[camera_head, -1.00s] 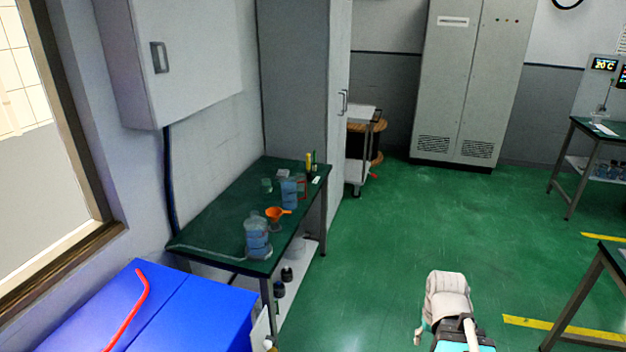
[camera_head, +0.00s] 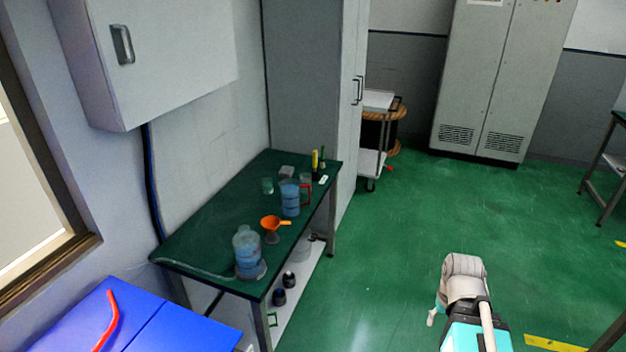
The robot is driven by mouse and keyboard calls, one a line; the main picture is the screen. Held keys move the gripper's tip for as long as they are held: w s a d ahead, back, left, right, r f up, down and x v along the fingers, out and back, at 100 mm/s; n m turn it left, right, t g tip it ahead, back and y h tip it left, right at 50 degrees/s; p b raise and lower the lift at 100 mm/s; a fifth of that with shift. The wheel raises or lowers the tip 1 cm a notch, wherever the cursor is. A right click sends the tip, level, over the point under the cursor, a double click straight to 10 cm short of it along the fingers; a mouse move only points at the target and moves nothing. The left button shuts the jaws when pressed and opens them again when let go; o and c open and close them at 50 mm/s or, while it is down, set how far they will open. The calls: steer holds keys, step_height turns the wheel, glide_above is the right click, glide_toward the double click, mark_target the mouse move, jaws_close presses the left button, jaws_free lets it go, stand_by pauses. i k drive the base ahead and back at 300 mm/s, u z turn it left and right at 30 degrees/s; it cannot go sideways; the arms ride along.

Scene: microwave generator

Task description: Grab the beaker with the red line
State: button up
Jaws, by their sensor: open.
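On the green-topped table (camera_head: 213,235) at the left, a clear beaker (camera_head: 306,180) stands near the far right edge. Red marking shows on or just below it, partly hidden by the blue-tinted jug (camera_head: 290,199) beside it. A small greenish beaker (camera_head: 267,186) stands to the left of that jug, with no red visible on it. The objects are small and details are unclear. Part of my arm (camera_head: 465,280) shows at the bottom right, far from the table across open floor. I cannot make out my gripper's fingers.
An orange funnel (camera_head: 272,224) and a large blue-tinted jug (camera_head: 248,253) stand nearer on the table. A blue box (camera_head: 165,325) with a red rod (camera_head: 108,322) is at bottom left. A grey cabinet (camera_head: 315,90) and trolley (camera_head: 373,160) stand behind. The green floor (camera_head: 385,250) is clear.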

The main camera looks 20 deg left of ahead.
mark_target(306, 183)
steer(key=u, duration=0.2)
steer(key=i, duration=1.35)
steer(key=u, duration=0.3)
